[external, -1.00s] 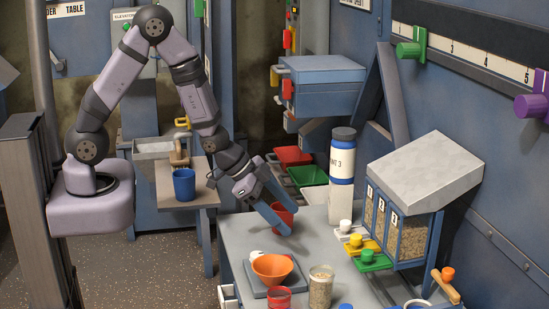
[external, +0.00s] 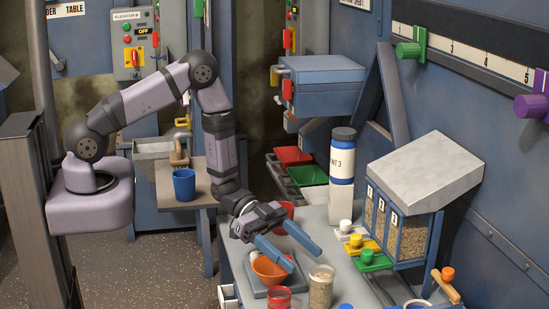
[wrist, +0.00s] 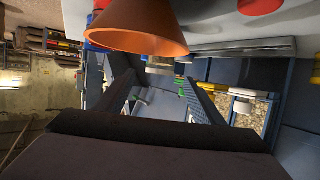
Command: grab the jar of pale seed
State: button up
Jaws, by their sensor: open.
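The jar of pale seed (external: 321,289) is a clear, upright glass jar on the grey bench, near the bottom of the external view. My gripper (external: 306,260) is open and empty, its two blue fingers spread and pointing toward the lower right. Its fingertips are just above and behind the jar in the picture, and I see no contact. In the wrist view the open fingers (wrist: 162,92) frame the bench area; I cannot tell the jar there for sure.
An orange bowl (external: 268,272) on a scale sits left of the jar, partly behind a finger. It looms large in the wrist view (wrist: 140,28). A red-rimmed jar (external: 277,299) stands in front. A tall white bottle (external: 342,180) and seed bins (external: 412,238) stand behind and right.

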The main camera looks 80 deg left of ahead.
aim_at(330, 279)
jog(key=shift+r+p+x, duration=0.15)
jog(key=shift+p+x, duration=0.55)
jog(key=shift+x, duration=0.7)
jog(key=shift+r+p+x, duration=0.15)
jog(key=shift+p+x, duration=0.5)
jog(key=shift+x, duration=0.8)
jog(key=shift+d, duration=0.1)
jog(key=c, duration=1.6)
jog(key=shift+o, duration=0.2)
jog(key=shift+r, duration=0.1)
notch_tip(330, 279, up, 10)
jog(key=b, duration=0.2)
